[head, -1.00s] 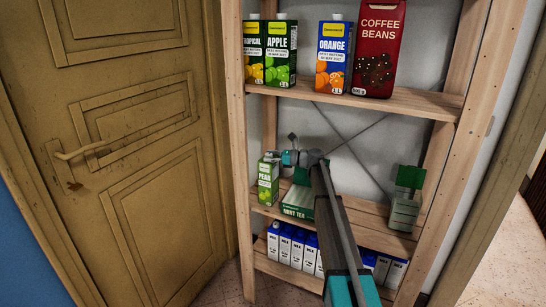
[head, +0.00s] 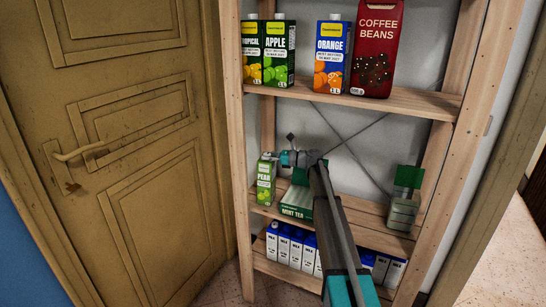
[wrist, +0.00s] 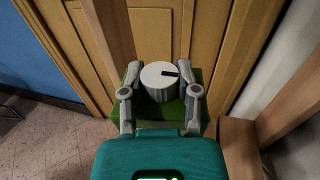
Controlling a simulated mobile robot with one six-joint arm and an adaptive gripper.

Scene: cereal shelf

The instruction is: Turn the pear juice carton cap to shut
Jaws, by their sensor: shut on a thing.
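The pear juice carton (head: 265,182) is green and stands upright at the left end of the middle shelf. Its white round cap (wrist: 159,80), with a dark mark on top, sits between the two fingers of my gripper (wrist: 160,95) in the wrist view. The fingers are shut on the cap from both sides. The carton's green top (wrist: 196,104) shows around and below the cap. In the head view my gripper (head: 279,158) reaches the carton's top from the right, and the cap is too small there to make out.
A mint tea box (head: 297,202) lies just right of the carton. Milk cartons (head: 284,245) stand on the shelf below. Tropical, apple, orange (head: 332,57) cartons and coffee beans (head: 376,50) stand above. A shelf post (wrist: 108,35) and the door (wrist: 215,40) are close by.

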